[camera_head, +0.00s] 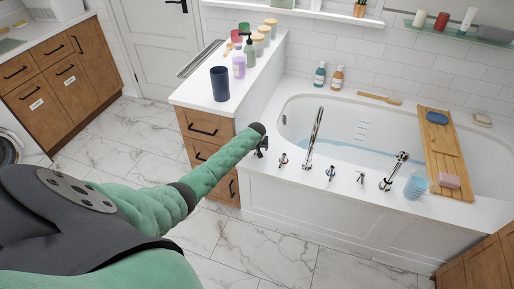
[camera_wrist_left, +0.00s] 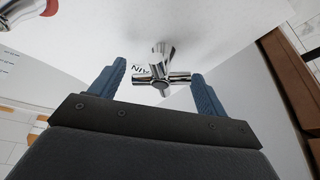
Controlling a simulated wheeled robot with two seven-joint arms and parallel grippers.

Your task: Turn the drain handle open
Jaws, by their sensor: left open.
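The drain handle (camera_wrist_left: 165,79) is a chrome cross-shaped knob on the white tub deck, with a small, partly covered label beside it in the left wrist view. My left gripper (camera_wrist_left: 158,72) is open, with one blue-grey finger on each side of the handle. I see no clear contact between fingers and handle. In the head view the left gripper (camera_head: 262,149) is small and dark at the tub's left end, just left of the nearest chrome cross handle (camera_head: 283,160). My right gripper is not in view.
A tall chrome spout (camera_head: 315,138), more cross handles (camera_head: 331,173) and a hand shower (camera_head: 394,171) stand along the tub's front rim. A wooden tray (camera_head: 436,145) spans the bathtub. The counter (camera_head: 203,92) with cups and bottles is behind my left arm.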

